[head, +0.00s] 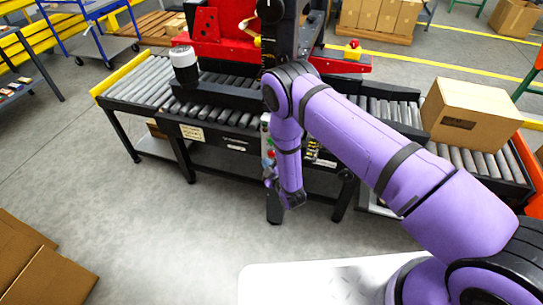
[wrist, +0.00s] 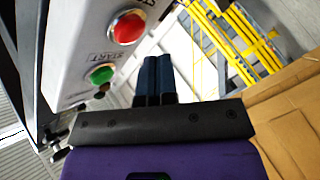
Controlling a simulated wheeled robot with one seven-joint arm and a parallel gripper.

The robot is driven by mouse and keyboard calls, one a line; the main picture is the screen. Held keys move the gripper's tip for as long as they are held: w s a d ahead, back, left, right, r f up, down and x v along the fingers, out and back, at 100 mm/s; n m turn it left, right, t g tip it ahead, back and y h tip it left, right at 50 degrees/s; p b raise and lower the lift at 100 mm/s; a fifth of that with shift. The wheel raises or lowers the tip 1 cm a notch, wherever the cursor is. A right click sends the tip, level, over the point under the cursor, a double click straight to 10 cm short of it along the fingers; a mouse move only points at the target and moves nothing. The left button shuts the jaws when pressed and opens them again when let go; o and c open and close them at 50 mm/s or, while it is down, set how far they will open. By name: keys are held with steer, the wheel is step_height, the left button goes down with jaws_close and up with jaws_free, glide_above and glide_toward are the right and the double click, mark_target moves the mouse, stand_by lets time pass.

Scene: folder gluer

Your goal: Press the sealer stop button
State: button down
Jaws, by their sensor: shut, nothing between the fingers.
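A light grey control box (wrist: 80,45) fills the upper left of the wrist view. It carries a red button (wrist: 127,27) and a green button (wrist: 102,74), each beside a printed label; the label by the green one seems to read START. My gripper (wrist: 154,62) is shut and empty, its dark blue fingertips together. The fingers appear to the right of the box and apart from both buttons. In the head view, the control box (head: 266,143) shows as a narrow strip on the conveyor's front, partly covered by my purple arm.
A roller conveyor (head: 150,82) runs across the head view, with a red machine (head: 208,24) over it and a cardboard box (head: 470,112) on its right end. Open floor (head: 170,225) lies in front. More cardboard (head: 45,275) sits at lower left.

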steer(key=shift+s+a, duration=0.3)
steer(key=shift+s, duration=0.5)
steer(key=shift+s+a, duration=0.25)
steer(key=shift+s, duration=0.6)
steer(key=shift+s+a, duration=0.3)
steer(key=shift+s, duration=0.5)
